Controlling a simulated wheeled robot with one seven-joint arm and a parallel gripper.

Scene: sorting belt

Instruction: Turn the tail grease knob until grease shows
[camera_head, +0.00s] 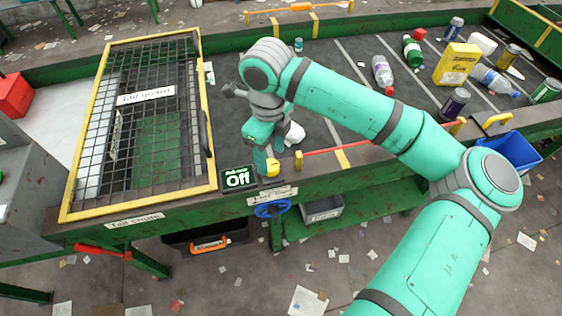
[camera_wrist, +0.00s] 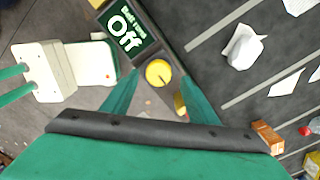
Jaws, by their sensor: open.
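A blue handwheel (camera_head: 272,209) sits on the belt's near side, under a small white label (camera_head: 272,196) whose words I cannot read surely. A round yellow knob (camera_head: 272,167) is on the frame above it, beside the "Off" sign (camera_head: 238,178). The knob also shows in the wrist view (camera_wrist: 158,73), between and beyond my two teal fingers. My gripper (camera_head: 264,163) points down beside the yellow knob, jaws apart and empty. I cannot tell whether a finger touches the knob. No grease is visible. Which one is the tail grease knob is not clear from the labels.
A yellow-framed mesh guard (camera_head: 209,150) covers the tail at left. A red bar (camera_head: 336,149) runs along the near belt edge to the right. Bottles, cans and a yellow box (camera_head: 456,64) lie on the belt. A blue bin (camera_head: 512,150) stands at right.

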